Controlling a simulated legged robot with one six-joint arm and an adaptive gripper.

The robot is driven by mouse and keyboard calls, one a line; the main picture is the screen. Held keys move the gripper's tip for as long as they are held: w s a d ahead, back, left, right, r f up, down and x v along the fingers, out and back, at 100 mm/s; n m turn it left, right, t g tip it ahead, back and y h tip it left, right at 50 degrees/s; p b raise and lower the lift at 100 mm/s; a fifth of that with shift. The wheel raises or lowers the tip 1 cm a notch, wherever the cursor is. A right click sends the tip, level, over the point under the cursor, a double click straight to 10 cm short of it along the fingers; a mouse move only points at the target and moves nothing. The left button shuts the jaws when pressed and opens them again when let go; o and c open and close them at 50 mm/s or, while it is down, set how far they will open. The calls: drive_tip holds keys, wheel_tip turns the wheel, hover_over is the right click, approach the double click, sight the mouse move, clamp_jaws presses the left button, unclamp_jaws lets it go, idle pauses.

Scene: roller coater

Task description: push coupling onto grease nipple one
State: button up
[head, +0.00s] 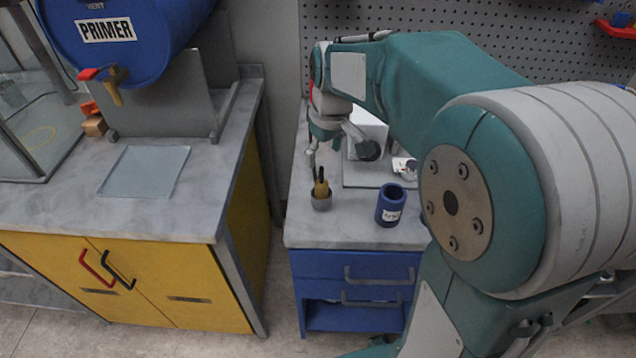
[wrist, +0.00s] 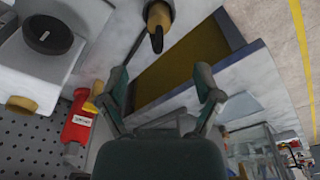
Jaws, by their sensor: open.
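My gripper (head: 326,150) hangs over the right-hand counter, above a small grey cup (head: 321,203). In the wrist view its two fingers (wrist: 163,84) are spread, with nothing between them. A white machine (head: 369,128) with a dark round knob (head: 368,151) stands beside the gripper; the knob also shows at the upper left of the wrist view (wrist: 47,34). A red item with a white label (wrist: 78,124) lies left of the fingers, with a yellow part (wrist: 95,96) near it. I cannot make out the coupling or grease nipple one for certain; my arm hides part of the machine.
A yellow-and-black handled tool (head: 321,184) stands in the cup; its dark tip shows in the wrist view (wrist: 157,38). A blue jar (head: 391,205) stands to the right. A pegboard (head: 440,20) rises behind. A gap separates this counter from the yellow cabinet (head: 130,280).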

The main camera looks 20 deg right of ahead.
sight(321, 182)
drive_tip(key=f, duration=0.9)
drive_tip(key=shift+w+a+f, duration=0.15)
drive_tip(key=shift+w+f, duration=0.2)
drive_tip(key=shift+f, duration=0.05)
clamp_jaws()
